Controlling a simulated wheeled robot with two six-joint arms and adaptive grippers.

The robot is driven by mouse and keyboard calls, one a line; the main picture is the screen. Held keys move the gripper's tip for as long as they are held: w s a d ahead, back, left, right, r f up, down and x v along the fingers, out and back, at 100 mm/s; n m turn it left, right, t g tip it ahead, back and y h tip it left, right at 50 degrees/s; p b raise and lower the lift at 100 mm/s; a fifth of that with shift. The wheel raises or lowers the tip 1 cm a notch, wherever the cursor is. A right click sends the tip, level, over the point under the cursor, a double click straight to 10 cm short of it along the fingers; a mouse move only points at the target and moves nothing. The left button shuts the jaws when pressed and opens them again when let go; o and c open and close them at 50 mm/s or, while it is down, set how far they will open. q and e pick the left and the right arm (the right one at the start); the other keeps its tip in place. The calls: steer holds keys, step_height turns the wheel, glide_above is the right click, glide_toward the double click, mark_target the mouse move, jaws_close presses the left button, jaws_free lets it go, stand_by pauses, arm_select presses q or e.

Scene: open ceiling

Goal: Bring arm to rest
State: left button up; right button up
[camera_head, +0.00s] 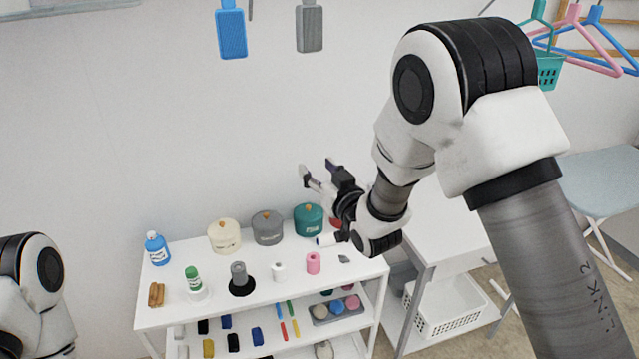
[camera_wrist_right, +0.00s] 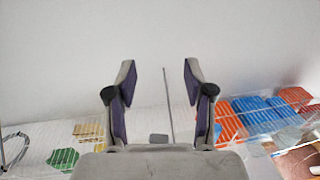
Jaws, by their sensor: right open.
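My right arm reaches in from the right in the head view. Its gripper (camera_head: 318,172) is raised above the right end of the white shelf table (camera_head: 205,311), in front of the wall. In the right wrist view the right gripper (camera_wrist_right: 158,85) has its two fingers wide apart with nothing between them. Only part of my left arm shows at the lower left of the head view. The left gripper is out of frame.
The shelf holds a blue bottle (camera_head: 157,249), a cream pot (camera_head: 224,236), a grey pot (camera_head: 267,227), a teal pot (camera_head: 308,220) and a pink cup (camera_head: 313,263). A white side table (camera_head: 445,232) stands right, above a white basket (camera_head: 447,304). Hangers (camera_head: 590,48) hang upper right.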

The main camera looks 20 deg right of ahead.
steer(key=s+d+f+m+g+h, duration=0.1)
steer(key=s+d+f+g, duration=0.3)
steer(key=f, duration=0.6)
steer(key=s+a+f+g+h, duration=0.1)
steer(key=s+f, duration=0.6)
steer(key=f, duration=0.4)
steer(key=s+d+f+m+g, duration=0.1)
steer(key=s+d+f+g, duration=0.3)
steer(key=f, duration=0.6)
steer(key=s+f+g, duration=0.4)
steer(key=s, duration=0.9)
steer(key=s+f+g+h, duration=0.1)
steer(key=s+f+g, duration=0.3)
steer(key=s, duration=1)
steer(key=shift+g, duration=0.5)
